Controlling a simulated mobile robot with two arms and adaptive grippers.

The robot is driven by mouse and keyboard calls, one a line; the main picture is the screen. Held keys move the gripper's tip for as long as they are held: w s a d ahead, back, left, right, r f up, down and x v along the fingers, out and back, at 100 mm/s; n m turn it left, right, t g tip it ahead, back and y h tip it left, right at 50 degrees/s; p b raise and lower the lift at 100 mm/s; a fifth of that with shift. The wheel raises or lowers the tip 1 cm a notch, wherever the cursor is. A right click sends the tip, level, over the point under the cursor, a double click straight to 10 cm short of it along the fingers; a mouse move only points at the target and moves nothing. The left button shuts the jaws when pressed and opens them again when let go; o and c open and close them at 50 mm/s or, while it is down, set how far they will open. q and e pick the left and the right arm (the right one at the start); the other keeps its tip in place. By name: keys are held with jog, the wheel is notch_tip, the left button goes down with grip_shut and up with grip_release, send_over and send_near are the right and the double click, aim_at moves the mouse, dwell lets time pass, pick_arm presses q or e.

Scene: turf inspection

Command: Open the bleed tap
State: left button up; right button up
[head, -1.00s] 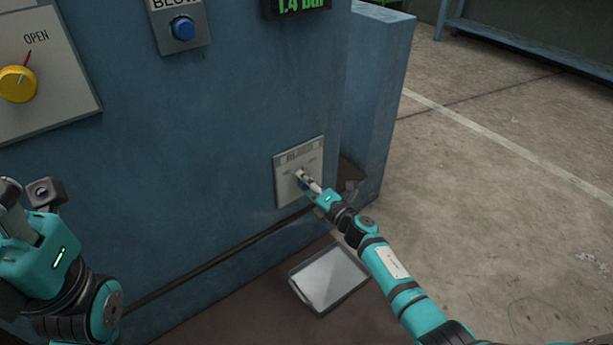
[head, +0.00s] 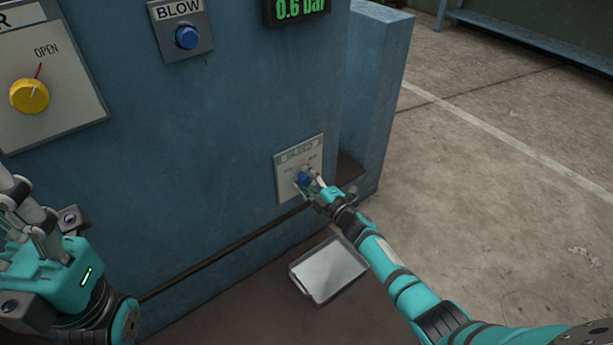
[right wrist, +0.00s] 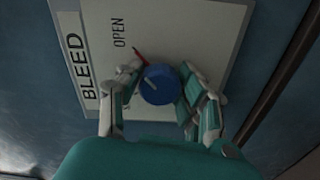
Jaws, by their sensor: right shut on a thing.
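The bleed tap is a blue round knob (head: 303,178) on a pale plate (head: 285,185) marked BLEED, low on the blue cabinet. In the right wrist view the knob (right wrist: 158,85) sits between my fingers, and a red pointer (right wrist: 139,55) beside it points toward the word OPEN (right wrist: 118,32). My right gripper (head: 309,182) is shut on the knob; its fingers also show in the right wrist view (right wrist: 160,92). My left gripper (head: 28,205) is at the left edge, away from the tap; its finger opening is unclear.
A yellow knob (head: 29,96) with its red pointer near OPEN is at upper left. A blue BLOW button (head: 187,37) is above. The green display (head: 298,8) reads 0.6 bar. A shallow tray (head: 328,270) lies below the tap. Open floor (head: 520,220) lies to the right.

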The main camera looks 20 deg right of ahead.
jog(key=shift+s+a, duration=0.1)
jog(key=shift+a, duration=0.25)
